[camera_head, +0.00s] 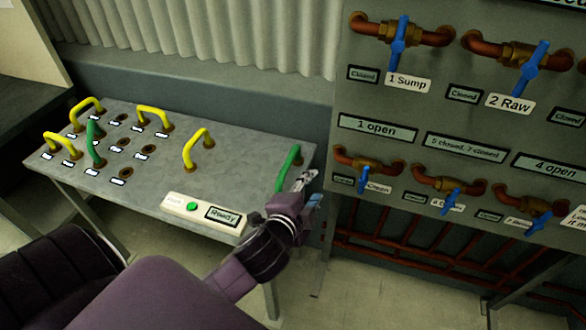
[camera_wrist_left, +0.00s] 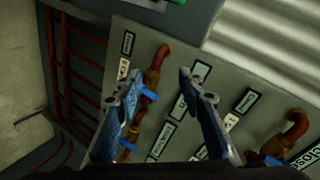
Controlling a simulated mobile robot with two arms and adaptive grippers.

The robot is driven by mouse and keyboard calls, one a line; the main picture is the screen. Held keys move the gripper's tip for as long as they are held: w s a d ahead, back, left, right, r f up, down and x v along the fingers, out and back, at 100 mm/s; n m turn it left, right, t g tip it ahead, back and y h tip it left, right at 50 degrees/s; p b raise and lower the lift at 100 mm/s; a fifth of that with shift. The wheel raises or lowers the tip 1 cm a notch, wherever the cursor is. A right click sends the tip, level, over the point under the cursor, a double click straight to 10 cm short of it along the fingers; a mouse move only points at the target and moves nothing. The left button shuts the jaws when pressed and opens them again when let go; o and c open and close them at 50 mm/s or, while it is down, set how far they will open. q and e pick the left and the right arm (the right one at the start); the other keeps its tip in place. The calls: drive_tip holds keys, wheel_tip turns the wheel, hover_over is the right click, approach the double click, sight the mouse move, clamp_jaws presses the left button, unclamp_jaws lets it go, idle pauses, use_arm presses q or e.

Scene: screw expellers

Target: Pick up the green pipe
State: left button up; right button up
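A green pipe (camera_head: 287,168) stands as a bent handle at the right end of the grey table (camera_head: 235,150). A second green pipe (camera_head: 93,148) stands among the yellow pipes at the left end. My left gripper (camera_head: 307,184) is just right of the right-hand green pipe in the head view and overlaps the table's right edge. In the left wrist view its two fingers (camera_wrist_left: 160,76) are apart with nothing between them, pointing towards the valve panel. A small green piece (camera_wrist_left: 178,2) shows at that view's top edge; I cannot tell whether it is the pipe. My right gripper is not in view.
Several yellow pipes (camera_head: 198,147) and empty round sockets are on the table. A white box with a green button (camera_head: 193,207) sits at its front edge. A grey valve panel (camera_head: 420,105) with blue handles and copper pipes stands right of the table, close to my left gripper.

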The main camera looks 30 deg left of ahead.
use_arm(q)
drive_tip(key=w+d+r+m+t+h, duration=0.4)
drive_tip(key=d+r+m, duration=0.1)
drive_tip(key=r+m, duration=0.4)
drive_tip(key=w+d+r+m+t+h, duration=0.3)
drive_tip(key=d+r+m+h, duration=0.25)
drive_tip(key=r+m, duration=0.35)
drive_tip(key=s+d+r+m+g+h, duration=0.15)
drive_tip(key=d+m+g+h, duration=0.4)
drive_tip(key=m, duration=0.75)
drive_tip(key=m+g+y, duration=1)
drive_tip(key=m+y, duration=0.4)
drive_tip(key=m, duration=1.3)
hover_over(288, 160)
drive_tip(key=s, duration=0.2)
wheel_tip(288, 160, down, 18)
drive_tip(key=shift+d+f, duration=0.1)
drive_tip(key=shift+f, duration=0.15)
drive_tip(key=shift+g, duration=0.25)
drive_tip(key=p+x, duration=0.1)
drive_tip(key=x, duration=0.3)
drive_tip(key=p+x, duration=0.1)
drive_tip(key=x, duration=0.1)
drive_tip(key=shift+s+d+f+p, duration=0.15)
drive_tip(key=shift+d+p, duration=0.05)
drive_tip(key=shift+p, duration=0.15)
drive_tip(key=shift+w+a+f, duration=0.1)
drive_tip(key=shift+w+f, duration=0.2)
drive_tip(key=shift+f, duration=0.35)
